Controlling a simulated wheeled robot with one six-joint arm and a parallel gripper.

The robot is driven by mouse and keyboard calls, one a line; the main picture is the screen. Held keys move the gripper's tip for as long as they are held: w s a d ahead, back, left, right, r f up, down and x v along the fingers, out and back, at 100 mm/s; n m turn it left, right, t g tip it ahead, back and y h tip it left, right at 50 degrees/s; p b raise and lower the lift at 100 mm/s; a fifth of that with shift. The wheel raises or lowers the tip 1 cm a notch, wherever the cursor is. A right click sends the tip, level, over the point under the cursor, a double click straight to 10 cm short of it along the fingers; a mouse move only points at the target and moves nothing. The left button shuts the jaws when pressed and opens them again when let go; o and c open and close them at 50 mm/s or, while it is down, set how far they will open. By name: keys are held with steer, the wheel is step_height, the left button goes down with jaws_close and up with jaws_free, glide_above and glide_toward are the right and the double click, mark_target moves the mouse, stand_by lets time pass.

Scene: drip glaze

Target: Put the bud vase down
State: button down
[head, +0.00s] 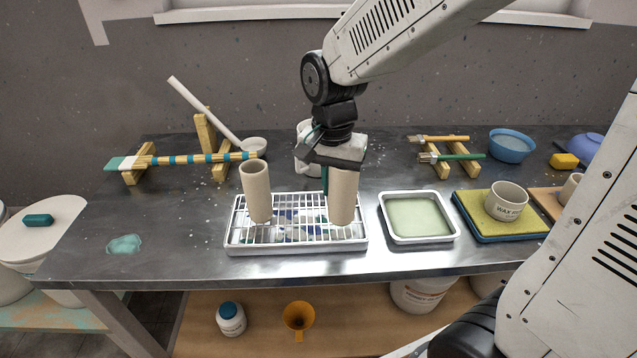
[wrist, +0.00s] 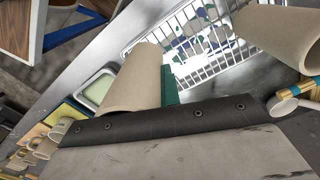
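A tall beige cylindrical vase (head: 343,203), which I take as the bud vase, is upright below my gripper (head: 338,182), over the right part of the white wire drip rack (head: 232,240). My gripper appears shut on it; one teal finger shows along its left side, and the other is hidden. In the wrist view the vase (wrist: 138,78) lies against the teal finger. I cannot tell whether its base touches the rack. A second, similar beige cylinder (head: 256,190) stands on the rack's left part and also shows in the wrist view (wrist: 285,36).
A tray of pale green glaze (head: 418,239) is right of the rack, then a yellow sponge mat (head: 470,215) with a wax cup (head: 506,201). A white pitcher (head: 304,160) stands behind my gripper. The rack's middle is free.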

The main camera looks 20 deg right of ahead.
steer(key=shift+w+d+f, duration=0.1)
steer(key=shift+w+f, duration=0.6)
steer(key=shift+w, duration=0.3)
steer(key=shift+w+d+f, duration=0.1)
steer(key=shift+w+f, duration=0.55)
steer(key=shift+w, duration=0.3)
steer(key=shift+w+d+f, duration=0.1)
steer(key=shift+w+f, duration=0.6)
steer(key=shift+w, duration=0.3)
steer(key=shift+f, duration=0.1)
steer(key=c, duration=1.6)
jaws_free()
step_height(320, 180, up, 12)
steer(key=s+d+n, duration=0.1)
steer(key=s+n, duration=0.1)
steer(key=s, duration=0.6)
steer(key=s+d+n+t, duration=0.1)
steer(key=s+d+n, duration=0.1)
steer(key=s, duration=0.6)
steer(key=s+d+n, duration=0.2)
steer(key=s+n, duration=0.2)
steer(key=s, duration=0.4)
steer(key=shift+r, duration=0.3)
